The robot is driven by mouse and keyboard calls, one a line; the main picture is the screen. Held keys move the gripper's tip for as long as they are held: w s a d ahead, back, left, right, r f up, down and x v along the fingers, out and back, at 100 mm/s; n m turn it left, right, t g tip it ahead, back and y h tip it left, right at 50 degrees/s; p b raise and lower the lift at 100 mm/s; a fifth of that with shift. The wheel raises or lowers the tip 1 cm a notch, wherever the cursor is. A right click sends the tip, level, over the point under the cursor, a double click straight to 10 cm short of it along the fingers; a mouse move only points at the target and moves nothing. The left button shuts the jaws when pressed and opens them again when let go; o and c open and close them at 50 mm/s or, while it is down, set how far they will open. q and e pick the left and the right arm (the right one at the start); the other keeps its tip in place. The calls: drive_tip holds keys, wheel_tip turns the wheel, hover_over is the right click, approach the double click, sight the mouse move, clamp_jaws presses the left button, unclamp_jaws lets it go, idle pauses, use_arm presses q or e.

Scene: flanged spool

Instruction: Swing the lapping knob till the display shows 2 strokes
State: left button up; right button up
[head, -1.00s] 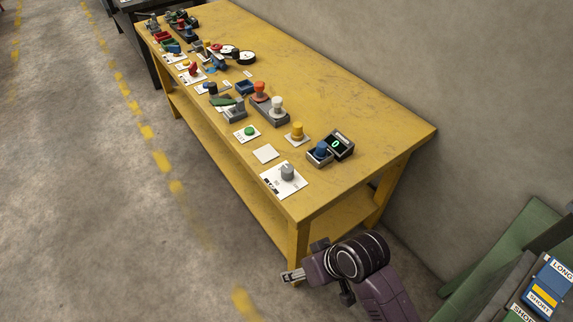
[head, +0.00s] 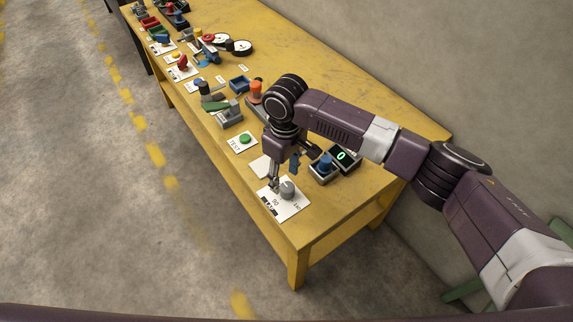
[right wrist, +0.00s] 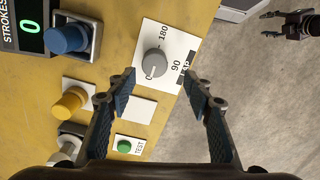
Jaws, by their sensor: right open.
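The grey lapping knob (head: 287,189) stands on a white plate (right wrist: 177,42) marked 0, 90 and 180, near the table's front corner. In the right wrist view the knob (right wrist: 154,62) has its pale pointer line toward 0. The strokes display (head: 342,156) reads 0; it also shows in the right wrist view (right wrist: 30,37). My right gripper (head: 274,186) is open and empty, at the knob; in the right wrist view its fingertips (right wrist: 161,80) are spread just short of the knob. My left gripper (right wrist: 270,25) shows small over the floor, its fingers apart.
A blue button (right wrist: 68,39) sits beside the display. A yellow knob (right wrist: 68,103), a blank white plate (right wrist: 127,109) and a green TEST button (right wrist: 125,146) are close by. Several other devices line the yellow table (head: 380,125) farther back. The table's front edge is near the knob.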

sight(287, 186)
drive_tip(key=shift+w+d+f, duration=0.1)
drive_tip(key=shift+w+d, duration=0.2)
drive_tip(key=shift+w, duration=0.6)
drive_tip(key=s+f, duration=0.1)
drive_tip(key=s+f+p, duration=0.1)
drive_tip(key=shift+f, duration=0.4)
drive_tip(key=f, duration=0.2)
drive_tip(key=shift+w+f, duration=0.25)
drive_tip(key=shift+f, duration=0.05)
drive_tip(key=shift+w+f, duration=0.1)
drive_tip(key=shift+f, duration=0.55)
drive_tip(key=c, duration=1.2)
use_arm(q)
drive_tip(key=shift+s+r, duration=0.7)
drive_tip(key=shift+s, duration=0.1)
use_arm(e)
drive_tip(key=shift+o, duration=0.2)
use_arm(q)
drive_tip(key=shift+w, duration=0.1)
